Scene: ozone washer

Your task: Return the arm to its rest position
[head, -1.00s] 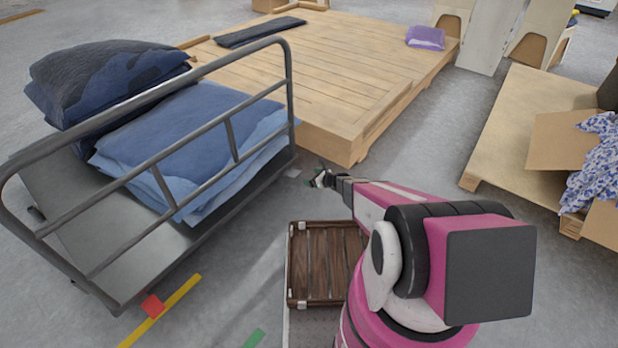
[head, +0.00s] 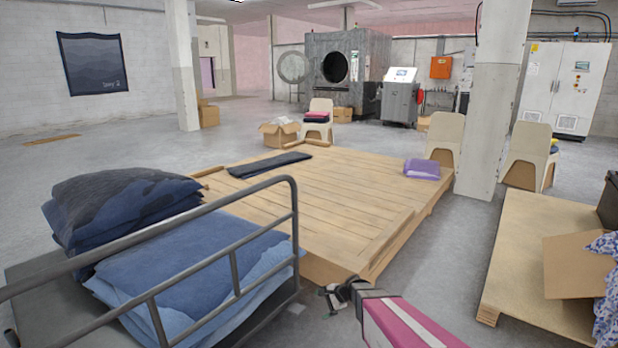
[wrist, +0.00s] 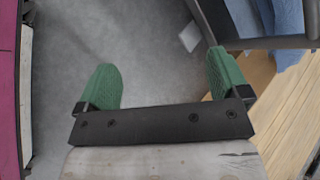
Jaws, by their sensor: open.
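My gripper (head: 329,297) shows at the bottom middle of the head view, just in front of the near corner of the wooden platform. My pink and grey arm reaches up to it from the bottom edge. In the wrist view my gripper (wrist: 165,85) has two green fingers spread wide apart. Nothing is between them, only grey floor. The rest of my arm is below the head view's frame.
A metal cart (head: 40,290) with folded blue fabric (head: 180,275) stands left of my gripper. The low wooden platform (head: 320,205) lies behind it. A pallet (head: 530,245) with an open carton (head: 575,270) is at right. Clear floor (head: 450,270) lies between platform and pallet.

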